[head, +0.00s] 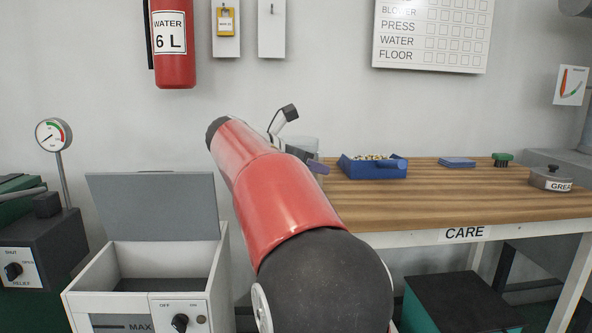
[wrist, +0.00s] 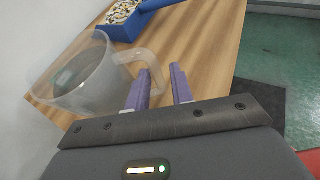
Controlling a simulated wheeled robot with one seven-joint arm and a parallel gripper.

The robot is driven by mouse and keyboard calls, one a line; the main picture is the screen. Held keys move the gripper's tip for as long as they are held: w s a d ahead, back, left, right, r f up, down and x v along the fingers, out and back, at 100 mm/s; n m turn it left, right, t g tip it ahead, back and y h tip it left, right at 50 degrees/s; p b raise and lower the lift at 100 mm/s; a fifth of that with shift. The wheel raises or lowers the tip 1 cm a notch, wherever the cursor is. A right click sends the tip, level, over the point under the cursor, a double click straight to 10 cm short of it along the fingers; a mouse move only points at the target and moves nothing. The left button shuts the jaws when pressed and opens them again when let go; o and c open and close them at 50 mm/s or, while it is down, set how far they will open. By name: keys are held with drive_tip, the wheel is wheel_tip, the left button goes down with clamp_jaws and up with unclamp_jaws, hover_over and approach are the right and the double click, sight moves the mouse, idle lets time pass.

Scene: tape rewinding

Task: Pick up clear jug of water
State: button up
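The clear jug (wrist: 82,78) stands on the wooden bench (wrist: 205,42) in the wrist view, with its handle (wrist: 150,58) turned toward my gripper. My gripper (wrist: 161,76) is open, its two purple fingers apart. The handle's outer curve lies at or between the fingertips; I cannot tell whether they touch it. In the head view my red arm hides most of the jug, and only a pale part (head: 302,146) shows beside a purple finger (head: 318,167).
A blue scoop (head: 373,166) of small pale bits sits just right of the jug in the head view. A blue pad (head: 457,162), a green-topped brush (head: 502,159) and a grease tin (head: 551,179) lie farther right. The bench front is clear. A white open box (head: 137,292) stands left.

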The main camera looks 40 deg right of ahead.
drive_tip(key=shift+x, duration=1.3)
drive_tip(key=shift+w, duration=0.2)
clamp_jaws()
drive_tip(key=shift+r, duration=0.1)
